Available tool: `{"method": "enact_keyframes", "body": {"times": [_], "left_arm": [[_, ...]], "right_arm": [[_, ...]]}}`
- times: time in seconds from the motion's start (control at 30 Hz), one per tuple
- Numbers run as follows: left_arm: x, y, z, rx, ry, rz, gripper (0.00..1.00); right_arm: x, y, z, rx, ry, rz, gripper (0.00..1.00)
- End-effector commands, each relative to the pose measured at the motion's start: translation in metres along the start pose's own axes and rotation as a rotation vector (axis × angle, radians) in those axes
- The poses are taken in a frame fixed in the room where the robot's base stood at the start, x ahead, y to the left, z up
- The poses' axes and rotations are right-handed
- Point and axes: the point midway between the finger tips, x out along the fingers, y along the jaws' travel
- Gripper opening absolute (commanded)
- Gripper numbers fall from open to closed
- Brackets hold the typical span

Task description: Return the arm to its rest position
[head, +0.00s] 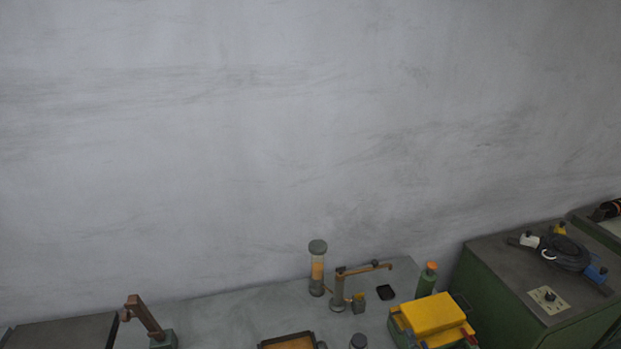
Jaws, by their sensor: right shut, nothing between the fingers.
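The rest of my right arm is out of view. My left gripper and left arm are not in view.
A grey bench (222,320) holds a capped cylinder (317,270), a brown-armed stand (338,292), a green bottle (427,280) and a yellow box (432,314). A green cabinet (480,292) carries coiled black cable (564,254). A brown lever (146,317) stands left. The wall (300,120) is bare.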

Motion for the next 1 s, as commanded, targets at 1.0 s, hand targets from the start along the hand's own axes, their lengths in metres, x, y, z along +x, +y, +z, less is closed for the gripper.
{"method": "enact_keyframes", "body": {"times": [1.0], "left_arm": [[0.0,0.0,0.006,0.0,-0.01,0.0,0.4]], "right_arm": [[-0.239,-0.152,0.086,1.115,-0.717,-0.614,0.0]]}}
